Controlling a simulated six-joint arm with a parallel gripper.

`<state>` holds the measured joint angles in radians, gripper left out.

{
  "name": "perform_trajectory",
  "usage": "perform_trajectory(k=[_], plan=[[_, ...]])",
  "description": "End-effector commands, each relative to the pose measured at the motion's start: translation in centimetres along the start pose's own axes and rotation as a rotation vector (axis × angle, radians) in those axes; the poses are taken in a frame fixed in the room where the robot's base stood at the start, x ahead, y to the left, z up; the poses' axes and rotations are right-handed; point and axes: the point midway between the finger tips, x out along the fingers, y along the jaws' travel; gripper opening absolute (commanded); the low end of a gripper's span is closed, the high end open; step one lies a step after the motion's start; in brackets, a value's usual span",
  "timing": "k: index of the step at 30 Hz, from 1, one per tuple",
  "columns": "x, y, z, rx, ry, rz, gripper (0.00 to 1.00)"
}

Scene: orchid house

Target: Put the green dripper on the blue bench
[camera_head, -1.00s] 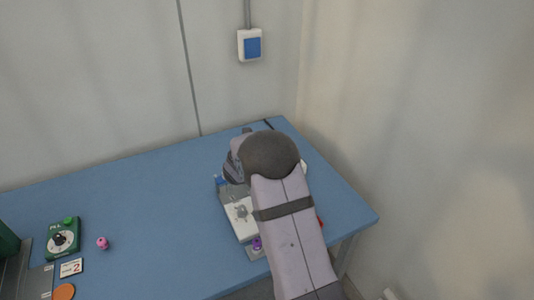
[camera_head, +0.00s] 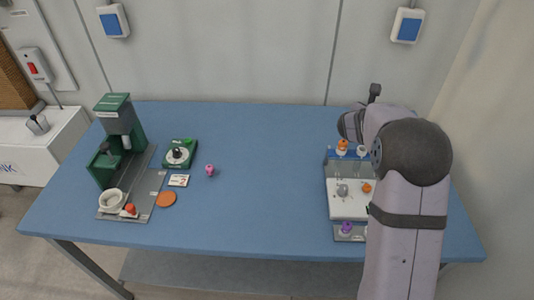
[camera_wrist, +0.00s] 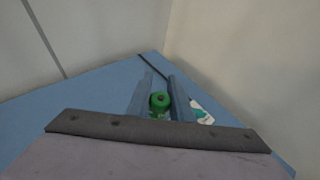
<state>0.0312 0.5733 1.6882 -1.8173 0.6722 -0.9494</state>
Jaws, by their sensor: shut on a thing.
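The green dripper (camera_wrist: 159,101) shows in the wrist view between the two fingers of my gripper (camera_wrist: 160,98), which is shut on it. The blue bench (camera_wrist: 100,97) lies below and beyond the fingers. In the head view, the blue bench (camera_head: 265,190) spreads across the middle, with my arm over its right end. My fingers and the green dripper are hidden there behind my own arm. I cannot tell the dripper's exact height above the bench.
A rack with a white panel (camera_head: 345,207) stands beside my arm, holding orange and purple drippers. A pink dripper (camera_head: 210,170), a green dial box (camera_head: 180,153), an orange disc (camera_head: 166,199) and a green machine (camera_head: 120,120) are further left. The bench middle is clear.

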Motion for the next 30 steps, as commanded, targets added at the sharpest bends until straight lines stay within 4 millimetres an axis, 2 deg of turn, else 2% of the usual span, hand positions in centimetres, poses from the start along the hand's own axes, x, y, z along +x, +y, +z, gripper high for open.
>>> perform_trajectory(k=[1, 7, 12, 15, 21, 25, 30], plan=[[0.0, 1.7, -1.2, -0.008, 0.0, 0.022, 0.0], [-1.3, 9.0, -4.5, -0.047, -0.002, 0.117, 0.0], [-3.2, 15.2, -7.4, -0.081, -0.003, 0.202, 0.0], [-4.5, 18.3, -8.9, -0.098, -0.002, 0.246, 0.0], [-6.5, 22.1, -10.9, -0.12, -0.001, 0.303, 0.0], [-7.2, 23.2, -11.4, -0.128, -0.001, 0.321, 0.0], [-7.3, 23.5, -11.7, -0.13, 0.0, 0.324, 0.0]])
